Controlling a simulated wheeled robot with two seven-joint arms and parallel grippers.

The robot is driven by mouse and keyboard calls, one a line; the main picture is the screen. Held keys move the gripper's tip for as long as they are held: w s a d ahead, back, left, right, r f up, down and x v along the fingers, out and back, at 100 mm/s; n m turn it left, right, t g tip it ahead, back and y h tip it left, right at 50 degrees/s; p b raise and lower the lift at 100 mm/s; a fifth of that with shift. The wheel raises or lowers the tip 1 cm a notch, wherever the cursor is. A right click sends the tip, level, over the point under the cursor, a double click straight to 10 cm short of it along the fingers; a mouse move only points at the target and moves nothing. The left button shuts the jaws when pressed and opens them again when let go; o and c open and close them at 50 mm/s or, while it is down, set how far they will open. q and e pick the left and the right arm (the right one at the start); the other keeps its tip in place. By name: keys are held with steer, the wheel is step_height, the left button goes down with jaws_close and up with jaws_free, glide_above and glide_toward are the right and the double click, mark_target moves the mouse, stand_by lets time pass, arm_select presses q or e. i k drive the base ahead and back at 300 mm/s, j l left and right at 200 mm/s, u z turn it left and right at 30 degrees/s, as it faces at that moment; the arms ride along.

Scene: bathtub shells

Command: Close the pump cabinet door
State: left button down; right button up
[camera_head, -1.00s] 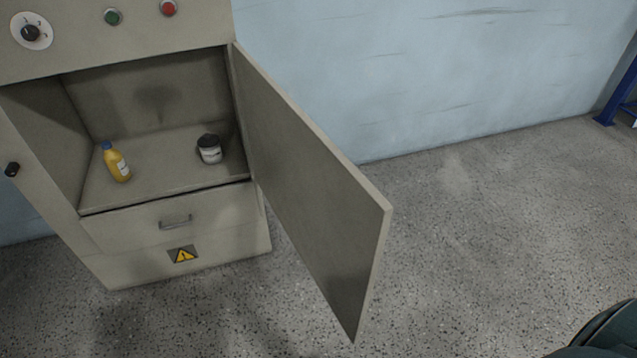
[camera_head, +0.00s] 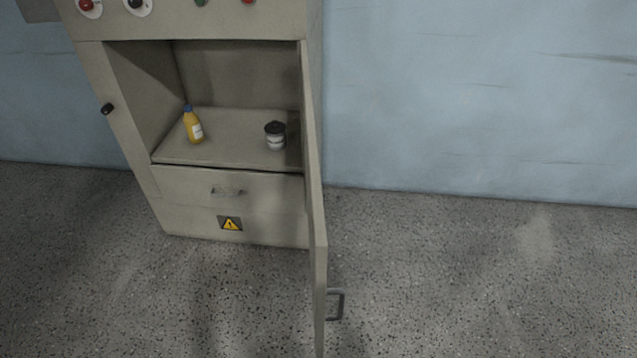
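The pump cabinet (camera_head: 135,150) stands against the wall, left of centre. Its door (camera_head: 314,210) is hinged on the right side and stands wide open, swung out toward me and seen nearly edge-on. A dark door handle (camera_head: 336,304) sticks out on the right face near the door's free edge. Inside on the shelf (camera_head: 225,152) stand a yellow bottle (camera_head: 193,126) with a blue cap and a small dark-lidded jar (camera_head: 275,136). Neither of my grippers is in view.
Below the opening is a drawer front (camera_head: 190,187) with a handle and a yellow warning sign (camera_head: 230,223). Speckled floor (camera_head: 470,280) is clear to the right of the door, up to the pale blue wall (camera_head: 460,100).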

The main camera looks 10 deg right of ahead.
mark_target(317, 230)
steer(key=i+l+u, duration=0.1)
steer(key=l, duration=0.2)
steer(key=i+l+u, duration=0.15)
steer(key=l, duration=0.15)
steer(key=i+l+u, duration=0.1)
steer(key=l, duration=0.2)
steer(key=i+l, duration=0.2)
steer(key=l, duration=0.15)
steer(key=k+j+u, duration=0.1)
steer(key=k+u, duration=0.2)
steer(key=k, duration=1.1)
